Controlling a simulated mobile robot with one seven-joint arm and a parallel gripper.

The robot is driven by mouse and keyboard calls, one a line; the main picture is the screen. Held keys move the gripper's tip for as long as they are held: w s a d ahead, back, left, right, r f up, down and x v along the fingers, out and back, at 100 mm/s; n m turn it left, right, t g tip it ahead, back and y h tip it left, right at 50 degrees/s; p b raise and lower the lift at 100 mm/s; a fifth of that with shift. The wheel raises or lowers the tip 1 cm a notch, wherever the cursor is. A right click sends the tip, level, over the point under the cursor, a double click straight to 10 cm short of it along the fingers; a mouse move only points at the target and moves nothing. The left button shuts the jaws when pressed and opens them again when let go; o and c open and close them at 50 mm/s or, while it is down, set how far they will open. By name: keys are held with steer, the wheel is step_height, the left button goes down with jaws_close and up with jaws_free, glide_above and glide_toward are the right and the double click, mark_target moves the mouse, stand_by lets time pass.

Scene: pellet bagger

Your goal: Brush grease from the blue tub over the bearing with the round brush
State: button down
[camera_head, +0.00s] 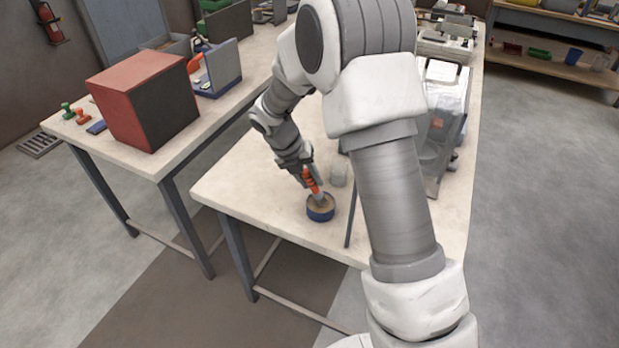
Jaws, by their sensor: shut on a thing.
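My gripper (306,176) is shut on the orange handle of the round brush (312,182). The brush tilts down, and its lower end is at the opening of the blue tub (320,212). The tub stands near the front left corner of the near table and has tan content at its top. I cannot tell how deep the brush tip reaches into it. I cannot make out the bearing; my arm covers part of the machine at the right of the table.
A machine with clear panels (440,115) is to the right. A red and black box (145,98) sits on the left table. The near table (245,190) is bare left of the tub.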

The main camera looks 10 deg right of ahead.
steer(key=shift+r+p, duration=3.25)
steer(key=shift+r, duration=0.2)
